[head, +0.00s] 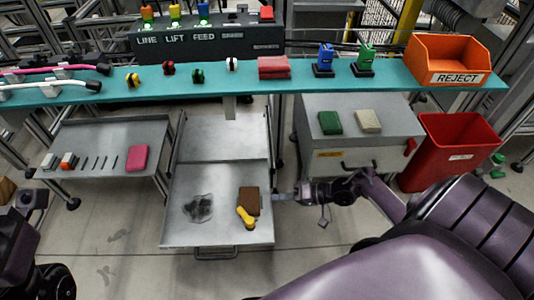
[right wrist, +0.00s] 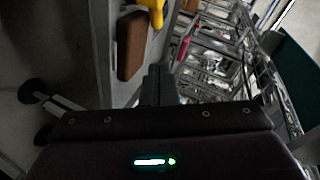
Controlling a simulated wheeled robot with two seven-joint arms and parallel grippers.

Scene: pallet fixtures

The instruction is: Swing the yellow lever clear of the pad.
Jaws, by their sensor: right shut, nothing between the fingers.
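The brown pad (head: 250,195) is a small block on the right part of the grey lower tray (head: 225,236). The yellow lever (head: 245,217) lies against the pad's near left side; its upper end overlaps the pad's edge. My right gripper (head: 281,197) is shut and empty, at the tray's right edge, just right of the pad and apart from it. In the right wrist view the pad (right wrist: 131,45) and part of the lever (right wrist: 156,10) show above the fingers. Part of my left arm shows at the lower left; its fingers cannot be made out.
A dark smudged patch (head: 198,208) lies left of the lever. A grey cabinet (head: 350,145) and a red bin (head: 455,150) stand to the right. The teal shelf (head: 215,92) crosses above. A side table (head: 100,180) with small parts and a pink block stands left.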

